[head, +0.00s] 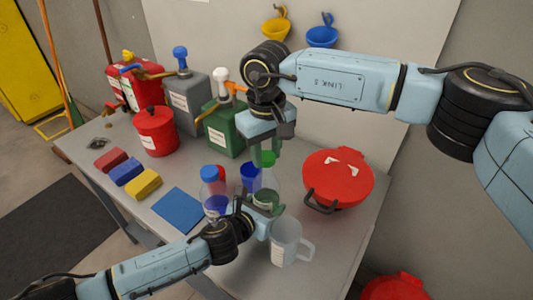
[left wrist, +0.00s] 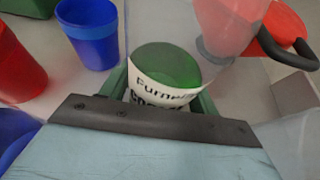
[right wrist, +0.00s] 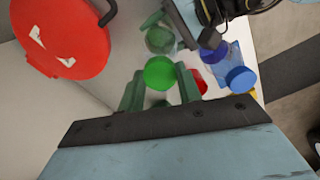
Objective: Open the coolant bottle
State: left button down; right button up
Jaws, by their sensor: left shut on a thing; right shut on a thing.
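The coolant bottle (head: 266,196) is clear with green liquid low inside and a green cap (head: 265,158). It stands upright among cups near the table's middle. My left gripper (head: 262,208) is shut on its lower body; in the left wrist view the liquid and white label of the bottle (left wrist: 168,70) show between the fingers. My right gripper (head: 264,148) comes from above, shut on the green cap, which also shows between its fingers in the right wrist view (right wrist: 160,73). I cannot tell whether the cap is seated on the neck or just off it.
A clear jug (head: 288,242) is in front, a red round container (head: 340,178) to the right. Green (head: 224,128) and grey (head: 186,100) cans are behind. A blue cloth (head: 178,209) lies flat at left.

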aim_at(266, 156)
pick_arm(q)
jog(key=shift+f, duration=0.1)
pick_arm(e)
jog(key=shift+r, duration=0.2)
jog(key=shift+r, duration=1.95)
pick_arm(q)
jog(key=shift+c, duration=1.9)
grip_release()
jog(key=shift+o, duration=0.4)
